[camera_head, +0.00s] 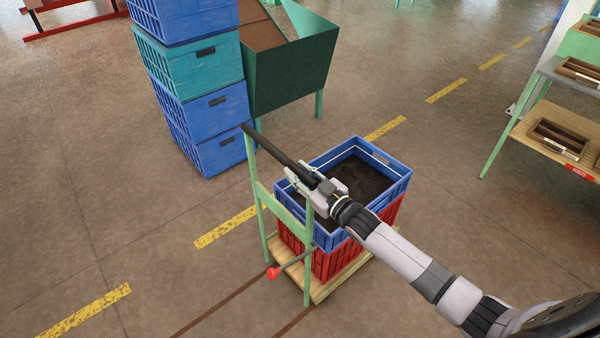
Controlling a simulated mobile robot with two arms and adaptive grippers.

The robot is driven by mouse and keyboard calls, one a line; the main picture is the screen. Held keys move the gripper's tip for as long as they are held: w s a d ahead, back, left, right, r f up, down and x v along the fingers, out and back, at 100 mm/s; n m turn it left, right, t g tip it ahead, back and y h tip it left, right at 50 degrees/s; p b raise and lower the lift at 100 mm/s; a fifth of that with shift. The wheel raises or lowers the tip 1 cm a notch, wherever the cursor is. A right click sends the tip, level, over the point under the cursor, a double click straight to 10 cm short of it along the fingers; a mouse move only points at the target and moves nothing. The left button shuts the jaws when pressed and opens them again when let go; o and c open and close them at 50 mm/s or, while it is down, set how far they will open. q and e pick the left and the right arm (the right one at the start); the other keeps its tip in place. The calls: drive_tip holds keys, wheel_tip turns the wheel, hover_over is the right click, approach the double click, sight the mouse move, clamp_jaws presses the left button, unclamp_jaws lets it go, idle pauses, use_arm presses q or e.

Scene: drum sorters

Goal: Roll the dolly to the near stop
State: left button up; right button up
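The dolly (318,292) has a pale wooden deck and a green upright frame with a dark handle bar (268,143) across its top. It carries a red crate (385,217) with a blue crate (395,184) on top, filled with dark material. My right gripper (303,178) is at the near part of the handle bar, with its fingers closed around it. A lever with a red knob (273,272) sticks out low on the frame. My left gripper is not in view. I cannot make out the near stop.
Two dark floor tracks (235,290) run from the dolly toward the lower left. A stack of blue and teal crates (205,110) and a green hopper (290,75) stand behind. A wooden-topped bench (540,142) is at right. Floor at lower left is clear, with yellow dashes (90,308).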

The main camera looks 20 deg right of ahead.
clamp_jaws()
idle(0.6)
